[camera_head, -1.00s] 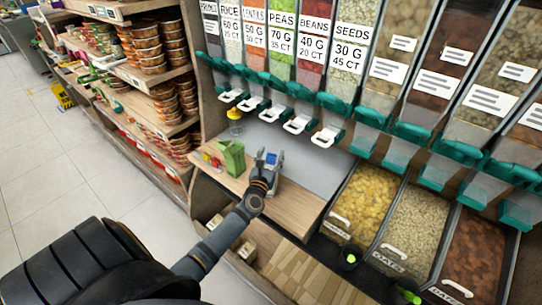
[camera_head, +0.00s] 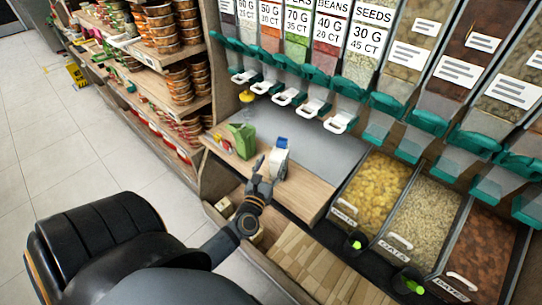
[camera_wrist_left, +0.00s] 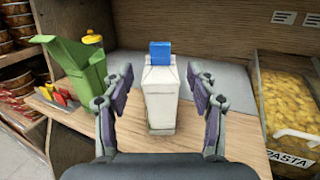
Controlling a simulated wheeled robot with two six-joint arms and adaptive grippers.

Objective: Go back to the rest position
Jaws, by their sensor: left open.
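My left gripper (camera_head: 262,177) is open and empty, low over the front of the wooden counter. A white carton with a blue top (camera_head: 278,160) stands upright on the counter just beyond it. In the left wrist view the carton (camera_wrist_left: 159,98) shows between the two spread fingers of the gripper (camera_wrist_left: 160,82), with a gap on each side. My right gripper is in neither view.
A green box (camera_head: 241,140) stands left of the carton, with a yellow-topped dispenser (camera_head: 246,97) behind. Bulk bins (camera_head: 371,191) lie to the right under teal-based dispensers. Shelves of tubs (camera_head: 160,60) stand left.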

